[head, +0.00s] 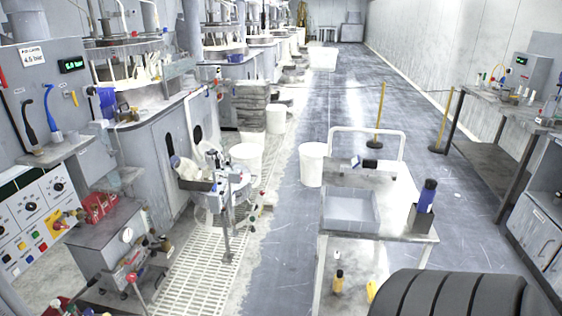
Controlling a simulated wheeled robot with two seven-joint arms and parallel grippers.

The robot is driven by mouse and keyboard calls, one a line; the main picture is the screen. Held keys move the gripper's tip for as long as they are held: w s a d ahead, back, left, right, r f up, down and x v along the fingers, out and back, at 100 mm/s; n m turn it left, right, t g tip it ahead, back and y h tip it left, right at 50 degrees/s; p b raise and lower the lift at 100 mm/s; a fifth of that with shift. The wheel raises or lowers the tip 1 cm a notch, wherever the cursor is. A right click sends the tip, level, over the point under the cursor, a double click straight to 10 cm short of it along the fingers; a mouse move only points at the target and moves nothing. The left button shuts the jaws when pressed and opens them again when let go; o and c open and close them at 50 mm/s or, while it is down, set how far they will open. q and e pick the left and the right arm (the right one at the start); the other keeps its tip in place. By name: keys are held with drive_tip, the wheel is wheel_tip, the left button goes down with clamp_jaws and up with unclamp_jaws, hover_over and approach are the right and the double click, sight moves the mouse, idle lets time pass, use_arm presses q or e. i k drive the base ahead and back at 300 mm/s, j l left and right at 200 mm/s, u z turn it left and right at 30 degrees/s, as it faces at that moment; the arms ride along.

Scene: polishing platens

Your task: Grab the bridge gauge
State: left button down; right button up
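I cannot clearly make out a bridge gauge. A small grey and dark object (357,163) lies on the back part of the metal cart (400,190), near the white push handle, and is too small to identify. The cart top also holds a grey open tray (350,208) and a blue and dark bottle (427,195) in a holder at the right edge. Neither of my grippers is in view.
Grey polishing machines (150,150) line the left side. White buckets (313,163) stand on the floor behind the cart. The aisle beyond is mostly clear. A dark ribbed shape covers the bottom right.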

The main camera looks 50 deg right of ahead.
sight(370, 166)
drive_tip(key=z, duration=2.15)
drive_tip(key=i+j, duration=0.55)
drive_tip(key=i, duration=0.2)
drive_tip(key=i+z, duration=0.05)
